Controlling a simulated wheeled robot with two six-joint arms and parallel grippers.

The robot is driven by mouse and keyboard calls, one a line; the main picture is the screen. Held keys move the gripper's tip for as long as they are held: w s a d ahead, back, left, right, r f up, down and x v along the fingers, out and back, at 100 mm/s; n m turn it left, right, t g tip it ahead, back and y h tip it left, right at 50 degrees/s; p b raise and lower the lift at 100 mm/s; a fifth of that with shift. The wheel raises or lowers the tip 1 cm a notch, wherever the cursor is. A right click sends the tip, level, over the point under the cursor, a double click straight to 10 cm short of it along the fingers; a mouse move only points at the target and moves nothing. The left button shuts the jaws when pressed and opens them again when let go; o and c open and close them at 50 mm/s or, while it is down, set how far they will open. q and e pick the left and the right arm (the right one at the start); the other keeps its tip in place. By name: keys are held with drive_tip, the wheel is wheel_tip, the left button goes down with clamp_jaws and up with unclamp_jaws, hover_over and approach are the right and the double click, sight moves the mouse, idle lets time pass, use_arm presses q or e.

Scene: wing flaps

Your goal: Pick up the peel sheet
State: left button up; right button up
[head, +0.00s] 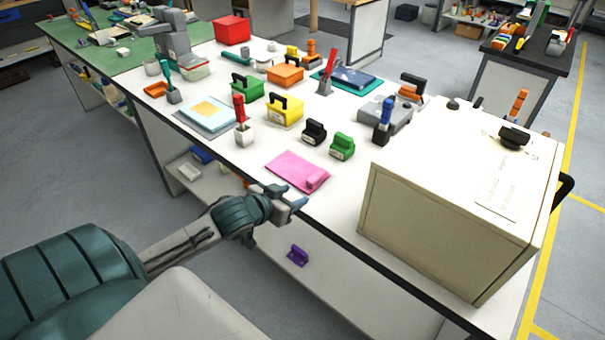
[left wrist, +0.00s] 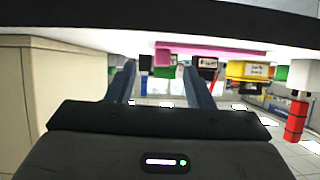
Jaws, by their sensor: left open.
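The peel sheet appears to be the flat pink sheet (head: 292,170) with a raised pink tab at its right corner. It lies on the white table near the front edge. It also shows in the left wrist view as a pink strip (left wrist: 215,49), with the tab hanging below it in that upside-down picture. My left gripper (head: 294,197) is open at the table's front edge, close to the tab. In the left wrist view its two fingers (left wrist: 160,82) are spread, with nothing held between them. My right gripper does not show.
A large beige box (head: 440,215) stands to the right on the white table (head: 245,180).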

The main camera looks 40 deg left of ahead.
sight(316, 177)
use_arm(q)
drive_tip(key=shift+w+a+r+t, duration=0.2)
drive_tip(key=shift+w+r, duration=0.2)
drive_tip(key=shift+w, duration=0.25)
drive_tip(key=shift+w+a+r+t, duration=0.2)
drive_tip(key=shift+w+r, duration=0.2)
drive_tip(key=shift+w, duration=0.2)
drive_tip(key=x, duration=0.4)
drive_tip(key=shift+d+f, duration=0.1)
drive_tip(key=shift+w+f, duration=0.1)
drive_tip(key=shift+w, duration=0.3)
drive_tip(key=shift+w+d+p, duration=0.1)
drive_tip(key=shift+w+p, duration=0.25)
drive_tip(key=p+x, duration=0.1)
drive_tip(key=x, duration=0.2)
drive_tip(key=shift+w+d+f, duration=0.1)
drive_tip(key=shift+w+f, duration=0.05)
drive_tip(key=shift+w, duration=0.1)
drive_tip(key=shift+w+f, duration=0.2)
drive_tip(key=shift+w, duration=0.1)
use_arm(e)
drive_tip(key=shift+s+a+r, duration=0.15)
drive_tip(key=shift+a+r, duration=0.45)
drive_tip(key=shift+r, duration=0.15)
use_arm(q)
drive_tip(key=shift+c, duration=0.2)
clamp_jaws()
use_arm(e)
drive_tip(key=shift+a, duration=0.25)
